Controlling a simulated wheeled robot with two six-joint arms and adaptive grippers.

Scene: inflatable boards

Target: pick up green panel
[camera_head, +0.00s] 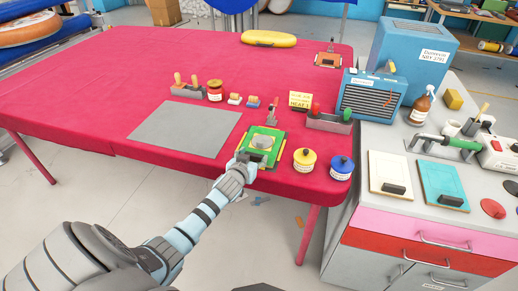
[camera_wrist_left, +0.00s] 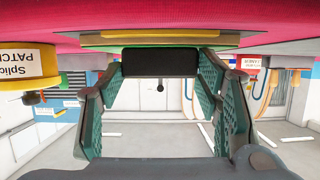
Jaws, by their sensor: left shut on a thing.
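The green panel (camera_head: 268,138) lies near the front edge of the red-covered table, with a round grey piece on top and a yellowish layer under it. My left gripper (camera_head: 243,161) is at its near left corner. In the left wrist view the green edge (camera_wrist_left: 165,46) shows at the top, with a black block like a handle (camera_wrist_left: 160,62) between the fingers of my left gripper (camera_wrist_left: 158,72). The gripper is shut on this handle. The fingers partly hide the panel's near edge in the head view. My right gripper is not in view.
A yellow pot (camera_head: 304,160) and a blue pot (camera_head: 341,168) stand close right of the panel. A grey mat (camera_head: 185,128) lies to its left. A grey tray (camera_head: 328,123) and a blue heater (camera_head: 371,98) stand behind right. The table's left part is clear.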

